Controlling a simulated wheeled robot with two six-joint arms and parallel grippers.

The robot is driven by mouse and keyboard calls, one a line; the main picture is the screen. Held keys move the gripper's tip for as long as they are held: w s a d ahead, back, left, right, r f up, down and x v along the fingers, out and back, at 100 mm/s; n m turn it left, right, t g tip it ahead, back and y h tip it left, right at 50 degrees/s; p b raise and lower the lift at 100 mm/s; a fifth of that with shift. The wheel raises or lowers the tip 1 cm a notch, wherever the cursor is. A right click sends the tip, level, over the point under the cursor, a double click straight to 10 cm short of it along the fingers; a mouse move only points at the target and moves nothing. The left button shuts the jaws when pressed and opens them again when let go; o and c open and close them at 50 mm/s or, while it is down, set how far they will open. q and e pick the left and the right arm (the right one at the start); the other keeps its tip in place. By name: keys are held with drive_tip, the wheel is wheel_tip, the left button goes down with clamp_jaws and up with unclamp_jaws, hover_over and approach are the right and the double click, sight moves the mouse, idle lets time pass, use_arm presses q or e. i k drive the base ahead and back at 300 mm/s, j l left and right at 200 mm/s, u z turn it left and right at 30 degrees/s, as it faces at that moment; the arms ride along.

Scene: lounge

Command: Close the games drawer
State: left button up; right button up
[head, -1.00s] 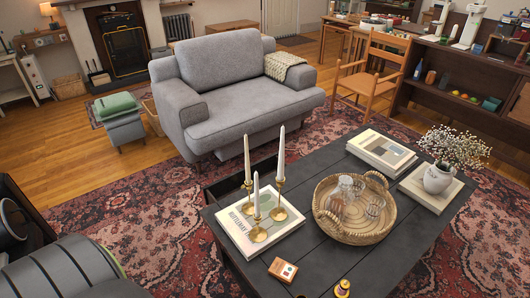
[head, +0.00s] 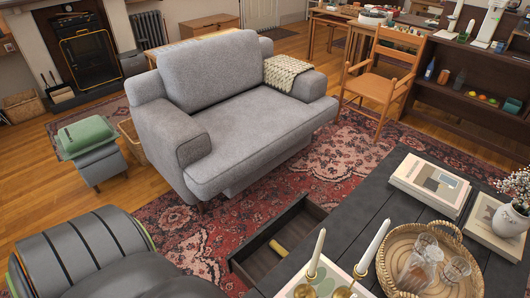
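The games drawer (head: 250,264) juts out open from the side of the dark coffee table (head: 365,207), on the side facing the grey armchair. Neither of my grippers shows in the head view.
The grey armchair (head: 225,110) stands beyond the drawer, with a strip of red rug (head: 178,222) between them. On the table are candlesticks (head: 312,272), a wicker tray (head: 397,245) with glasses, books (head: 430,185) and a white flower vase (head: 510,220).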

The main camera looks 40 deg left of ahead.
sight(251, 262)
drive_tip(key=j+z, duration=0.1)
drive_tip(key=j, duration=0.4)
drive_tip(key=j+z, duration=0.1)
drive_tip(key=j, duration=0.4)
drive_tip(key=k+j+z, duration=0.1)
drive_tip(key=j, duration=0.35)
drive_tip(key=k+j+z, duration=0.1)
drive_tip(key=j, duration=0.4)
drive_tip(key=k+j+z, duration=0.1)
drive_tip(key=j, duration=0.35)
drive_tip(key=k+j+z, duration=0.1)
drive_tip(key=j, duration=0.4)
drive_tip(key=k+j+z, duration=0.1)
drive_tip(key=j, duration=0.35)
drive_tip(key=k+j+z, duration=0.1)
drive_tip(key=j, duration=0.35)
drive_tip(key=i+j+z, duration=0.15)
drive_tip(key=j, duration=0.15)
drive_tip(key=i+j+z, duration=0.15)
drive_tip(key=j, duration=0.15)
